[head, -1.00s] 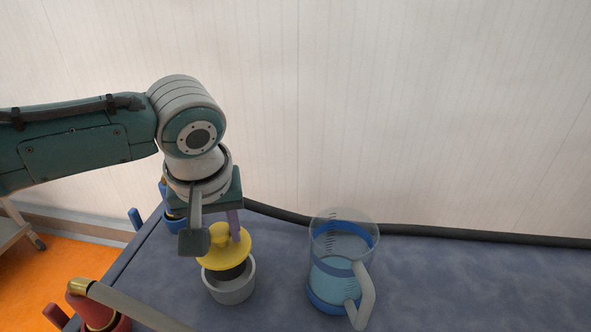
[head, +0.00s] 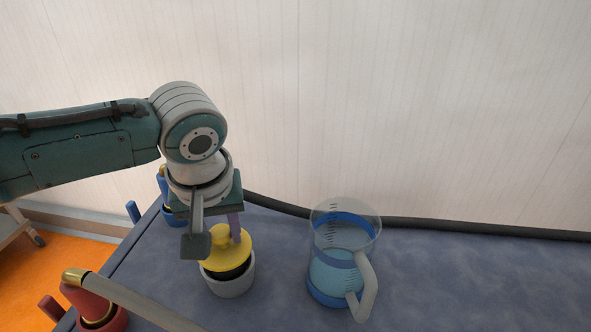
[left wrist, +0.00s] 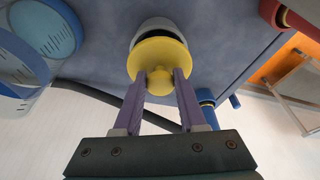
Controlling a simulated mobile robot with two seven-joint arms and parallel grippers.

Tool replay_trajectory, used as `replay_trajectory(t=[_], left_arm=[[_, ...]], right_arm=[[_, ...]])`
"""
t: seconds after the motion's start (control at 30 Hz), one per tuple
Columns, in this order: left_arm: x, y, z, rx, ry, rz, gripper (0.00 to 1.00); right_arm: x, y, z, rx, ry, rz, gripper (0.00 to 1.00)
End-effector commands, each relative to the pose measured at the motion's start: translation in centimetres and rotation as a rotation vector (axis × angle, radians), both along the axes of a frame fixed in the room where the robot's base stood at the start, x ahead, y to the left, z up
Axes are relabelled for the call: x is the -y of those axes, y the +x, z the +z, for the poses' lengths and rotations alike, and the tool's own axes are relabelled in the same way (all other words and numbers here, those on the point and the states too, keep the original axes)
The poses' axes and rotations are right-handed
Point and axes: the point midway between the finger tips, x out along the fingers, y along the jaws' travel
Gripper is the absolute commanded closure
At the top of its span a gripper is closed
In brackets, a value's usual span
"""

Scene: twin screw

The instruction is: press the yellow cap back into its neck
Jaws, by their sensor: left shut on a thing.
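The yellow cap (head: 228,256) has a flat round flange with a knob on top. My left gripper (head: 216,240) is shut on the cap's knob from above. The grey round neck (head: 232,286) stands on the table directly below the cap. A dark part of the cap shows between the yellow flange and the neck's rim, partly inside the neck. In the left wrist view the cap (left wrist: 158,55) sits between my two purple fingers, and the neck (left wrist: 157,28) shows behind it. My right gripper is not in view.
A clear jug (head: 341,275) with blue bands and a grey handle stands right of the neck. A red object (head: 95,305) with a brass top is at the lower left, and a blue one (head: 165,190) stands behind my gripper. The table's right side (head: 480,285) is clear.

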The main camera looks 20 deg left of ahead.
Motion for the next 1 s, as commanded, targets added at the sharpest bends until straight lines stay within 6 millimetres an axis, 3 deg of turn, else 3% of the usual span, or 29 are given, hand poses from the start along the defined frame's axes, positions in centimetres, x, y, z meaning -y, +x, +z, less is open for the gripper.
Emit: replay_trajectory(t=[0.53,1.0], left_arm=[[0.0,0.0,-1.7,-0.001,0.0,-0.001,1.0],[0.0,0.0,-1.8,0.0,0.0,0.0,1.0]], right_arm=[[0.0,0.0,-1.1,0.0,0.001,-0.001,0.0],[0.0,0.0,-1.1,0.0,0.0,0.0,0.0]])
